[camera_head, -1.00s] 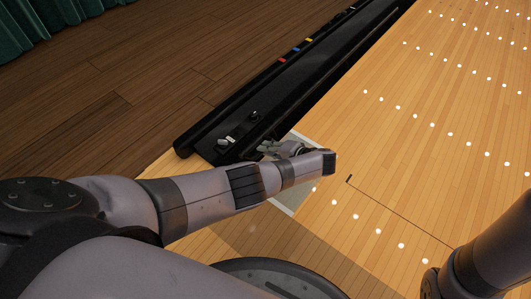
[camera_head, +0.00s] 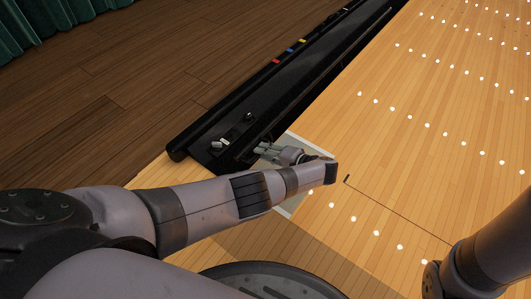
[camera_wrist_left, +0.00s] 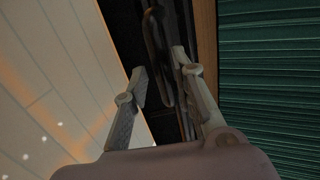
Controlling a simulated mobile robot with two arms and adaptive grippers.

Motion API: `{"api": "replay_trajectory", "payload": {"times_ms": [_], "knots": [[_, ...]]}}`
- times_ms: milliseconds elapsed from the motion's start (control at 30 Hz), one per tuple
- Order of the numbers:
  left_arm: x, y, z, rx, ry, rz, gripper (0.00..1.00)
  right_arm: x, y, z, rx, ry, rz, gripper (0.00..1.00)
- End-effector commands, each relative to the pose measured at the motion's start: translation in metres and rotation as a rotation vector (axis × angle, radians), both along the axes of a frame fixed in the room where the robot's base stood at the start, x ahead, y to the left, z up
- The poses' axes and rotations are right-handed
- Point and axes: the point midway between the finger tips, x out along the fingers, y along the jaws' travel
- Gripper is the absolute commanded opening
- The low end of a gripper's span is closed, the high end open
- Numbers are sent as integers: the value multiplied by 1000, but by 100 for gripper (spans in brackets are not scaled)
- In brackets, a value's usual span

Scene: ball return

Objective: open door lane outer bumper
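The black bumper housing (camera_head: 290,78) runs along the left edge of the wooden lane (camera_head: 430,90). Small silver and dark fittings (camera_head: 217,144) sit on its near end. My left gripper (camera_head: 264,150) is at the housing's near end on the lane side, partly hidden by its own wrist. In the left wrist view its two fingers (camera_wrist_left: 160,88) stand apart. A dark looped bar, perhaps a handle (camera_wrist_left: 157,50), shows beyond and between the fingertips; I cannot tell whether they touch it. My right gripper is out of view; only part of that arm shows at lower right.
A grey panel (camera_head: 287,207) lies on the floor by the housing's near end. Red, blue and yellow markers (camera_head: 289,49) sit along the housing. Brown floor (camera_head: 130,80) and a green curtain (camera_head: 50,22) are at left. The lane is clear.

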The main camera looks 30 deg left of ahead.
Motion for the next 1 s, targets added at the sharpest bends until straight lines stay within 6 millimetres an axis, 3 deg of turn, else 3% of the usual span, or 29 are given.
{"api": "replay_trajectory", "payload": {"times_ms": [100, 467, 1000], "knots": [[0, 1, 0, 1, 0, 1, 35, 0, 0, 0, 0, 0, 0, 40], [-1, -3, 2, 2, 0, 1, 35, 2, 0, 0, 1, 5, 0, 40], [-18, -93, 40, 0, 0, -1, 35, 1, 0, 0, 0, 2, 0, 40]]}}
